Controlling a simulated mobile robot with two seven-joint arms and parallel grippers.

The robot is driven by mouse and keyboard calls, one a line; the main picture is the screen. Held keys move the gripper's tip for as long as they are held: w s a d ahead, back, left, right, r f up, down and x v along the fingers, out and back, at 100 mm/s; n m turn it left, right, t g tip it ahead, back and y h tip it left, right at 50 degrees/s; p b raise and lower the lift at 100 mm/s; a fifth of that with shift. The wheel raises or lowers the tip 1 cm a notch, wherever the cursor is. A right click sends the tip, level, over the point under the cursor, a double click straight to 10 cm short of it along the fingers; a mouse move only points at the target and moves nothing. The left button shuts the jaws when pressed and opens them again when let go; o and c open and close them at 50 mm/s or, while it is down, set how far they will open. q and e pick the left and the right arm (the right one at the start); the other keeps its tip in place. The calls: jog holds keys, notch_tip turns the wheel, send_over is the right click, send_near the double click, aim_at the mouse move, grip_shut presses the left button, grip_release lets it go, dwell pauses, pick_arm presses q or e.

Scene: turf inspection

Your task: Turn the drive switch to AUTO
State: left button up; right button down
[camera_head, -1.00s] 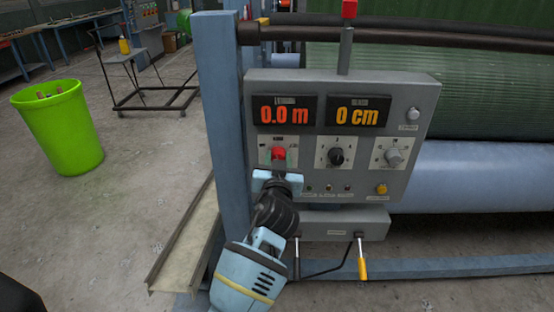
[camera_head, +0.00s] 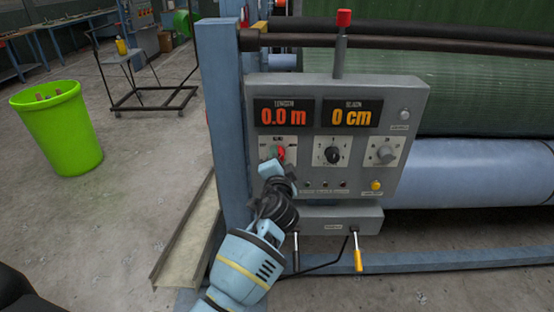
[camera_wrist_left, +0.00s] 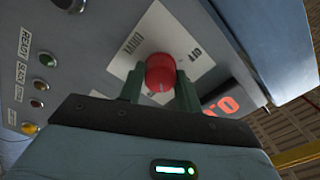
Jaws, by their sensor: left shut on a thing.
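The drive switch is a red knob (camera_head: 281,153) on a white label plate at the left of the grey control panel (camera_head: 415,110). My left gripper (camera_head: 277,163) reaches it from below, rolled over at a slant. In the left wrist view the red knob (camera_wrist_left: 160,73) sits between the two dark green fingers of my left gripper (camera_wrist_left: 159,85), which are shut on it. The gripper hides part of the knob in the head view. My right gripper is not in view.
A black knob (camera_head: 333,153) and a grey knob (camera_head: 385,153) sit to the right on the panel. Displays read 0.0 m and 0 cm. A yellow button (camera_head: 376,185) and a yellow-handled lever (camera_head: 357,255) are lower. A blue post (camera_head: 225,120) stands close at left.

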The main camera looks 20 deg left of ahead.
pick_arm(q)
jog(key=shift+r+m, duration=0.1)
jog(key=shift+m, duration=1.9)
jog(key=o, duration=1)
jog(key=shift+c, duration=0.2)
jog(key=v, duration=0.7)
jog(key=shift+s, duration=0.4)
jog(key=shift+d, duration=0.15)
